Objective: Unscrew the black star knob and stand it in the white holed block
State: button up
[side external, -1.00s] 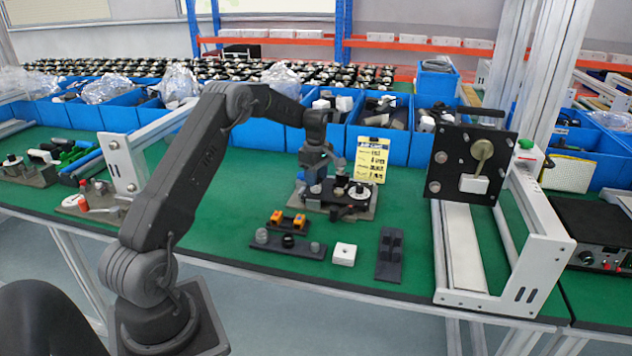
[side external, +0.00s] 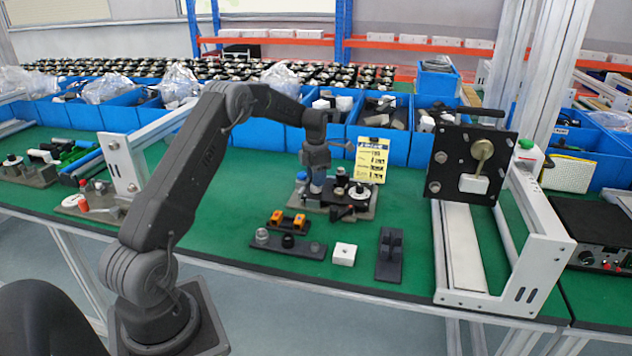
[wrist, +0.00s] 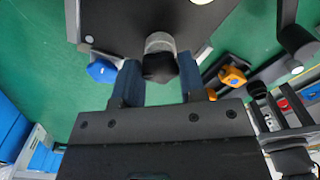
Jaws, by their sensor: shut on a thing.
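The black star knob (wrist: 160,66) shows between the two fingers of my gripper (wrist: 161,82) in the wrist view, with a grey ribbed cylinder right beside it. The gripper is shut on the knob. In the side view my gripper (side external: 318,183) points down at the left part of the grey fixture plate (side external: 362,213), and the knob cannot be made out there. Whether the knob is still on its thread cannot be told. The white holed block (side external: 344,254) stands on the green table in front of the fixture, apart from the gripper.
A dark strip with several round parts (side external: 288,246) and a holder with orange pieces (side external: 288,220) lie left of the white block. A dark stand (side external: 389,254) is to its right. A yellow card (side external: 372,160) and blue bins (side external: 381,140) are behind the fixture.

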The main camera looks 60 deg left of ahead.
jog(key=shift+f, duration=0.15)
jog(key=o, duration=0.9)
jog(key=shift+o, duration=0.2)
jog(key=m, duration=1)
jog(key=shift+m, duration=0.3)
jog(key=m, duration=0.3)
jog(key=shift+m, duration=0.3)
jog(key=m, duration=1.1)
